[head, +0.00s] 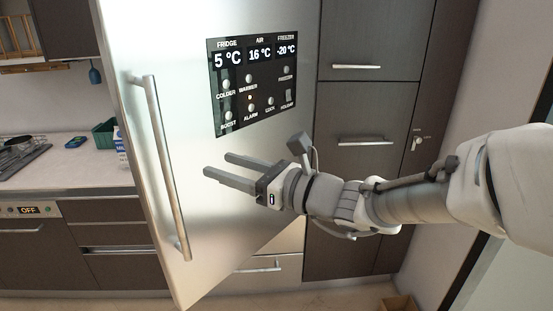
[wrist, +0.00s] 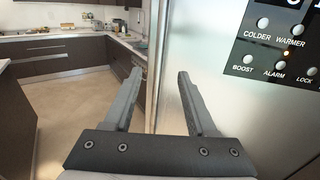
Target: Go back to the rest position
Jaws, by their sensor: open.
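My gripper (head: 217,172) is open and empty, in front of the fridge door's steel face. Its two fingers point left in the head view. In the wrist view my gripper (wrist: 155,82) shows with its fingers spread, and nothing is between them. The steel fridge door (head: 245,190) fills the middle of the head view, with a long vertical handle (head: 164,165) on its left side. The fridge control panel (head: 256,85) is above my gripper and also shows at the right of the wrist view (wrist: 270,45).
A counter (head: 85,160) with a stove and small items is at the left. Dark cabinets (head: 368,110) with bar handles stand right of the fridge door. A box (head: 399,304) lies on the floor at the bottom right. The wrist view shows open floor (wrist: 75,105) at the left.

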